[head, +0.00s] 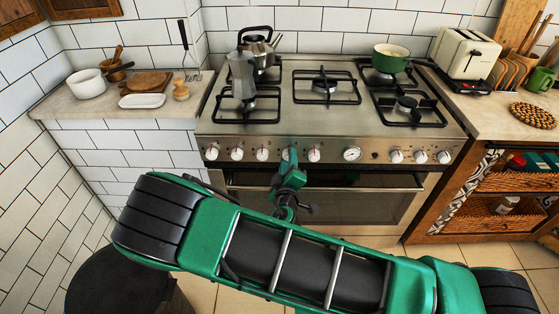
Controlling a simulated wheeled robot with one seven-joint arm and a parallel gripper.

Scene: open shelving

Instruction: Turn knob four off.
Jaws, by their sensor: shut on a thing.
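The stove (330,128) has a row of white knobs along its steel front panel. From the left stand a first knob (211,153), a second knob (237,154) and a third knob (262,154). The fourth knob is mostly hidden behind my gripper (290,158), which is shut on it. A fifth knob (314,155) stands just right of my gripper. The fourth knob's pointer and turn angle cannot be made out.
A round gauge (352,154) and several more knobs lie further right. The oven handle (330,188) runs below the panel. A moka pot (242,74), a kettle (260,46) and a green pan (390,58) stand on the burners.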

